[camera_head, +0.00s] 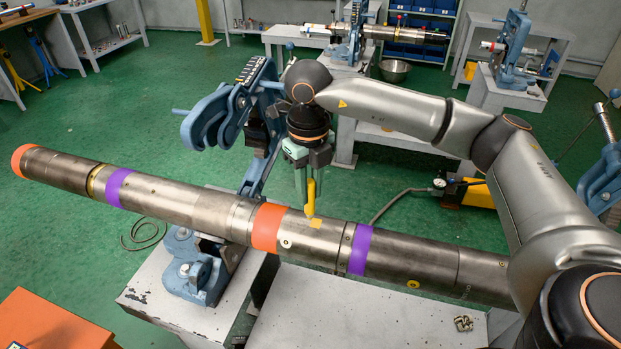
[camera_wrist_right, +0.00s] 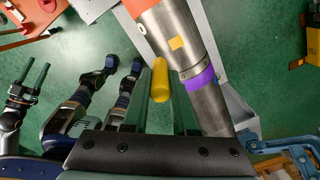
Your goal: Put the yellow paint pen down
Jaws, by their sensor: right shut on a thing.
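My right gripper (camera_head: 312,193) points down over the middle of the long steel pipe (camera_head: 190,205), shut on the yellow paint pen (camera_head: 311,197). The pen is held upright, its lower end close to the pipe's top; I cannot tell whether it touches. In the right wrist view the pen (camera_wrist_right: 161,80) shows between the green fingers of the right gripper (camera_wrist_right: 165,85). A small yellow patch (camera_head: 316,223) is on the pipe just below the pen, and it also shows in the wrist view (camera_wrist_right: 177,43). My left gripper (camera_wrist_right: 32,78) shows at the wrist view's left, its green fingers apart and empty.
The pipe has orange (camera_head: 268,228) and purple bands and lies across a blue vise (camera_head: 193,268) on a grey bench (camera_head: 330,305). An orange surface (camera_head: 50,322) is at lower left. A metal bowl (camera_head: 394,70) and more vises stand behind. Green floor is open at left.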

